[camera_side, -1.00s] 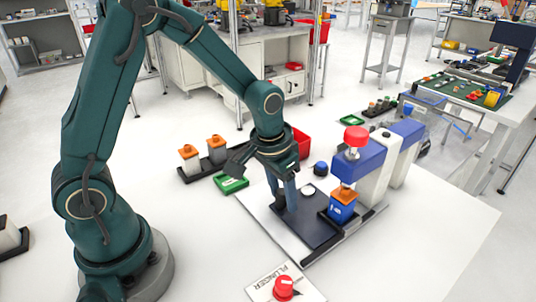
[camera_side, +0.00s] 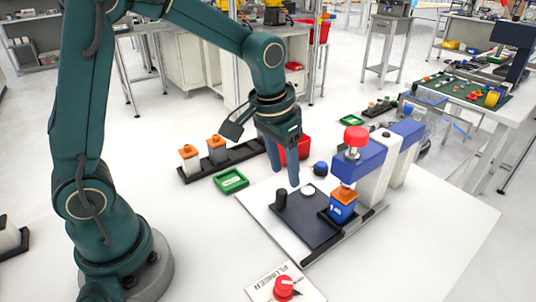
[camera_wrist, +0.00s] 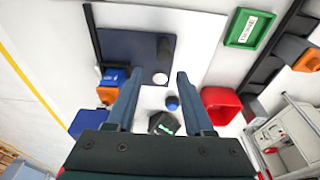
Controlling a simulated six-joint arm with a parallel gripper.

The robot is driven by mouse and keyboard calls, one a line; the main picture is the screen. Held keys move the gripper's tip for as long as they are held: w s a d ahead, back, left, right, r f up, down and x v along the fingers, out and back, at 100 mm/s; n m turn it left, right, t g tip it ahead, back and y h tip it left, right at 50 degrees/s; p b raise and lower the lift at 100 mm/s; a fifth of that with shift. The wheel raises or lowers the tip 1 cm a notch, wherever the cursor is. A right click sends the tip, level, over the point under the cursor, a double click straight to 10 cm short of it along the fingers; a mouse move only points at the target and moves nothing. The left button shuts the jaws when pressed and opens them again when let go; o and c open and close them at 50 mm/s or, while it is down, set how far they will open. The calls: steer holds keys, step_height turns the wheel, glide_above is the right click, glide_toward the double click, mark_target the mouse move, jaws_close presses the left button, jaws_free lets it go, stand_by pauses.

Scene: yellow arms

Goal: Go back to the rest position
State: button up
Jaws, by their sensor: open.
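My gripper (camera_side: 284,168) is open and empty, with its fingers pointing down above the back of the dark fixture plate (camera_side: 304,222). In the wrist view its two fingers (camera_wrist: 155,75) are spread apart, with the plate beyond them. A short black cylinder (camera_side: 281,200) stands on the plate, apart from my fingers in the wrist view. A blue block with an orange top (camera_side: 342,204) sits under the press with the red knob (camera_side: 356,136). A white disc (camera_side: 308,190) and a blue dome button (camera_side: 320,168) are close by.
A black rack (camera_side: 237,154) holds orange-topped pieces at the back left. A red knob on a plunger card (camera_side: 284,288) is at the front.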

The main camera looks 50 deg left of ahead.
steer(key=shift+r, duration=0.45)
